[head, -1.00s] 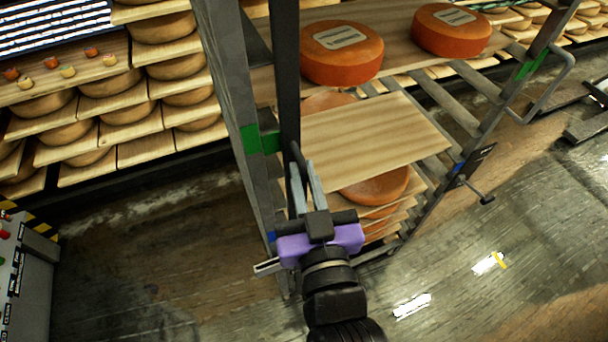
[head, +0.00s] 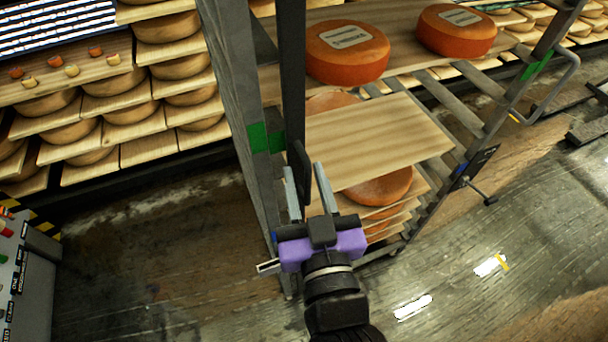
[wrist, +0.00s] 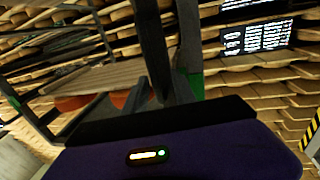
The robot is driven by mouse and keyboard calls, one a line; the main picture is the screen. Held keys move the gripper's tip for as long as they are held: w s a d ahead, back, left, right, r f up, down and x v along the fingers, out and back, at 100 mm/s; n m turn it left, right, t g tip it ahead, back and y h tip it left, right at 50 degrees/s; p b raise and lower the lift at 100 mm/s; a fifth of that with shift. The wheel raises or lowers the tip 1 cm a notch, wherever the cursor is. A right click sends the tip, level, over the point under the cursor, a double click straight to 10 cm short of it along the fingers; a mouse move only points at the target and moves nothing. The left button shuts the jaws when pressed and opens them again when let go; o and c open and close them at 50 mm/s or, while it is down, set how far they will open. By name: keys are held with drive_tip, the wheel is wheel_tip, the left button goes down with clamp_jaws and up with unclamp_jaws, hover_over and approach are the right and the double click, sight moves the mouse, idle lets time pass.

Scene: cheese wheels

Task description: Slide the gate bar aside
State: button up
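The gate bar (head: 292,75) is a dark upright bar on the front left of a metal rack, beside the grey post (head: 232,80). A dark flat piece (head: 299,165) shows at its lower end. My gripper (head: 305,178), with a purple body, points up at this lower end. Its two grey fingers are apart, with the dark piece showing between them in the head view. I cannot tell whether they touch it. In the wrist view the bar (wrist: 152,45) rises just beyond the fingers.
The rack holds orange cheese wheels (head: 346,52) on boards, and an empty board (head: 375,140) sticks out right of my gripper. Shelves of cheese (head: 130,110) stand behind on the left. A grey control box (head: 30,280) is at lower left. Floor is clear at lower right.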

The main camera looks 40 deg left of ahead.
drive_tip(key=b+v, duration=0.2)
drive_tip(key=v, duration=0.5)
drive_tip(key=shift+s+d, duration=0.1)
idle(0.4)
